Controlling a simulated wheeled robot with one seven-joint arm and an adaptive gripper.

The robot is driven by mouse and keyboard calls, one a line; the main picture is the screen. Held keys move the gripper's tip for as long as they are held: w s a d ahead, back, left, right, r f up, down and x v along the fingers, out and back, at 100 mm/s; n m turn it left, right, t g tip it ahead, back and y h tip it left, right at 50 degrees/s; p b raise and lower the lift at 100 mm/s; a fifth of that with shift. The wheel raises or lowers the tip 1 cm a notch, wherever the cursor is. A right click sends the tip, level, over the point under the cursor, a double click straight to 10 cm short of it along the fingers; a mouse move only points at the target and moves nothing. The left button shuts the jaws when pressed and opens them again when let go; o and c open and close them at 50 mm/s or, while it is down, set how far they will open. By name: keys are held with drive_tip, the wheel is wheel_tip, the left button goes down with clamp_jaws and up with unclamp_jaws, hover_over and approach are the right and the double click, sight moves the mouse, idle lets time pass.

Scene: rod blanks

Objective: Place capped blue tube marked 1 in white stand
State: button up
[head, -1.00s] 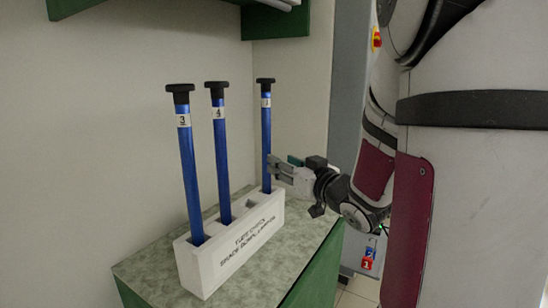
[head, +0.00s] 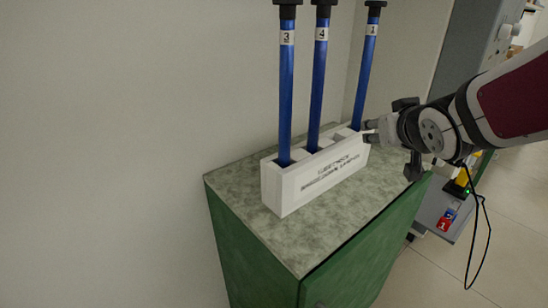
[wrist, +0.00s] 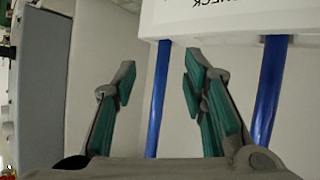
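The blue tube marked 1 (head: 366,62), with a black cap (head: 376,4), stands upright in the right end of the white stand (head: 300,184). My gripper (head: 367,131) is low beside this tube, close to the stand's top. In the wrist view the stand (wrist: 225,18) shows upside down at the top. My gripper (wrist: 160,72) is open there, its green-padded fingers apart, with a blue tube (wrist: 157,100) showing in the gap between them. I cannot tell whether either finger touches it.
Blue tubes marked 3 (head: 286,90) and 4 (head: 319,80) stand in the same stand; a slot between 4 and 1 looks empty. The stand rests on a green cabinet with a grey mottled top (head: 270,235). A wall is close behind. Clear top lies in front.

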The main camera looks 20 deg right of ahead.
drive_tip(key=s+a+f+n+g+y, duration=0.1)
drive_tip(key=s+a+f+g+y, duration=0.1)
drive_tip(key=s+a+g, duration=0.3)
drive_tip(key=s+a+f+n+g+y, duration=0.1)
drive_tip(key=s+a+f+g+y, duration=0.1)
drive_tip(key=s+a, duration=1.2)
drive_tip(key=s+f+g, duration=0.1)
drive_tip(key=s+g, duration=0.1)
drive_tip(key=s, duration=0.2)
drive_tip(key=shift+s+a+n+g+y, duration=0.25)
drive_tip(key=shift+a+n+g+y, duration=0.05)
drive_tip(key=shift+n+g+y, duration=0.1)
